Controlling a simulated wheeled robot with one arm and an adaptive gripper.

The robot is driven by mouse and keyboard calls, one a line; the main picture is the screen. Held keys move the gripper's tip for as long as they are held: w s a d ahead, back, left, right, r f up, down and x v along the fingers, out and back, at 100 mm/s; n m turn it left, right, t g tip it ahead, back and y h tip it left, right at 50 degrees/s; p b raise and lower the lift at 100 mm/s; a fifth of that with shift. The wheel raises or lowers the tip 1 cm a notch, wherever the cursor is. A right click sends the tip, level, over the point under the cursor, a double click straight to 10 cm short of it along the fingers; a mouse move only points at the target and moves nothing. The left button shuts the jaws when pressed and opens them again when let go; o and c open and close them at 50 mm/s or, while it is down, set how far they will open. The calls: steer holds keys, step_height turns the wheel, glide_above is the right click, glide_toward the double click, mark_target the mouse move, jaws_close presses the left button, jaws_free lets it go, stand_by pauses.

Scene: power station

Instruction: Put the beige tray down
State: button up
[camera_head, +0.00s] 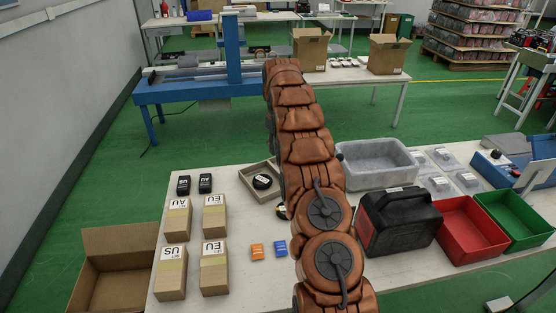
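The beige tray (246,185) is a shallow square tray at the left of my copper-coloured arm, over the back part of the white table (225,178). A round black item with a white label (262,182) lies in it. My arm covers the tray's right side. I cannot tell whether the tray rests on the table or is slightly above it. My gripper is hidden behind the arm, so its fingers and any contact with the tray do not show.
Labelled cardboard boxes (214,217), orange (257,251) and blue (280,248) small packs stand left of my arm. A grey bin (378,170), black case (400,222), red bin (470,229) and green bin (514,219) stand right. Bare table lies around the small packs.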

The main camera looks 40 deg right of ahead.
steer(key=s+a+r, duration=0.6)
steer(key=s+a, duration=0.3)
steer(key=a, duration=0.1)
steer(key=s+a+r, duration=0.6)
steer(key=s+a, duration=0.3)
steer(key=a, duration=0.2)
steer(key=s+a+f, duration=0.1)
steer(key=s+a, duration=0.2)
steer(key=s, duration=0.7)
steer(key=s+a+f+g, duration=0.1)
steer(key=s+a, duration=0.3)
steer(key=s, duration=0.5)
steer(key=s+a+f, duration=0.2)
steer(key=s+a, duration=0.2)
steer(key=s, duration=0.6)
steer(key=shift+s+n+g, duration=0.3)
steer(key=shift+s+g, duration=0.05)
steer(key=shift+g, duration=0.05)
